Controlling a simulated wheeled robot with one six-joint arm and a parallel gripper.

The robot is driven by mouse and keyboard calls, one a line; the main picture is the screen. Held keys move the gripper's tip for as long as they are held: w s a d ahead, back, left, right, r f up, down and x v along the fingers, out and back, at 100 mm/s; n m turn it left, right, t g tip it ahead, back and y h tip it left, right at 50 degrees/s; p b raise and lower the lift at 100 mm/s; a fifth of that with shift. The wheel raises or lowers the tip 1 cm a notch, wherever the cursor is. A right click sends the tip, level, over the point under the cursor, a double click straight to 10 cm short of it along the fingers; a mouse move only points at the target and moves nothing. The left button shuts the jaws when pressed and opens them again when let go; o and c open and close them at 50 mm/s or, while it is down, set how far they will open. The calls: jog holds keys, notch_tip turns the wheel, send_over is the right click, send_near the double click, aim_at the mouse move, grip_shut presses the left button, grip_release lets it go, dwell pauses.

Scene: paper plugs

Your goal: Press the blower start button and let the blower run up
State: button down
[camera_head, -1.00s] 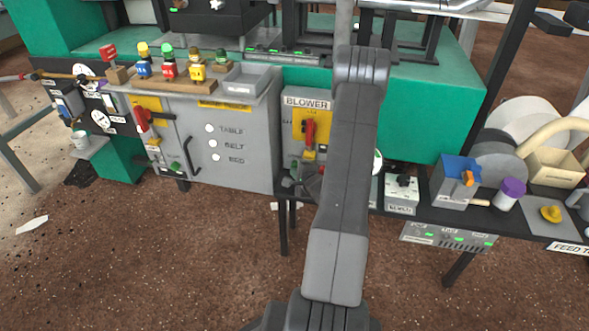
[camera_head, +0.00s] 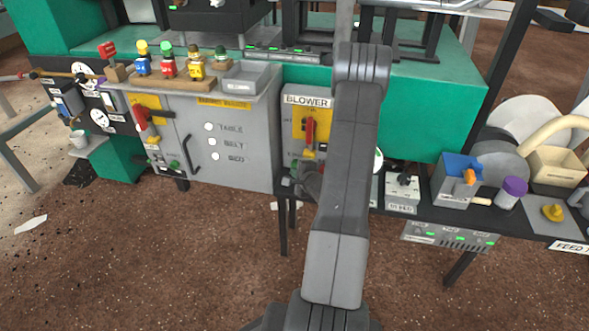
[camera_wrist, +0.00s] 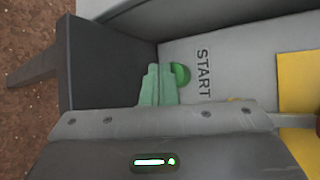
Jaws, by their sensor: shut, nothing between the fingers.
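The blower panel (camera_head: 295,100) is a grey box labelled BLOWER, with a yellow plate and a red handle (camera_head: 309,130). In the wrist view the round green start button (camera_wrist: 182,73) sits beside the word START (camera_wrist: 203,73) on the grey panel face. My gripper (camera_wrist: 160,84) is shut and empty, its pale green fingertips close together at the button's edge and covering part of it. I cannot tell whether the tips touch it or whether it is pressed in. In the head view my arm hides part of the panel, and the button is not clear.
A grey cabinet (camera_head: 233,170) labelled TABLE, BELT and BED stands left of the blower panel. A dark shelf (camera_head: 420,210) to the right carries a blue-and-grey box (camera_head: 455,180) and a purple-lidded jar (camera_head: 510,192). The brown floor in front is mostly clear.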

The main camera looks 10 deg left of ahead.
aim_at(293, 190)
jog(key=shift+s, duration=0.5)
jog(key=shift+b, duration=0.35)
jog(key=shift+s+f+b, duration=0.2)
jog(key=shift+s+b, duration=0.45)
jog(key=shift+s, duration=0.05)
jog(key=shift+s+b, duration=0.7)
jog(key=shift+s, duration=0.15)
jog(key=shift+s+a+r+b, duration=0.15)
jog(key=shift+s+b, duration=0.4)
jog(key=shift+s, duration=0.45)
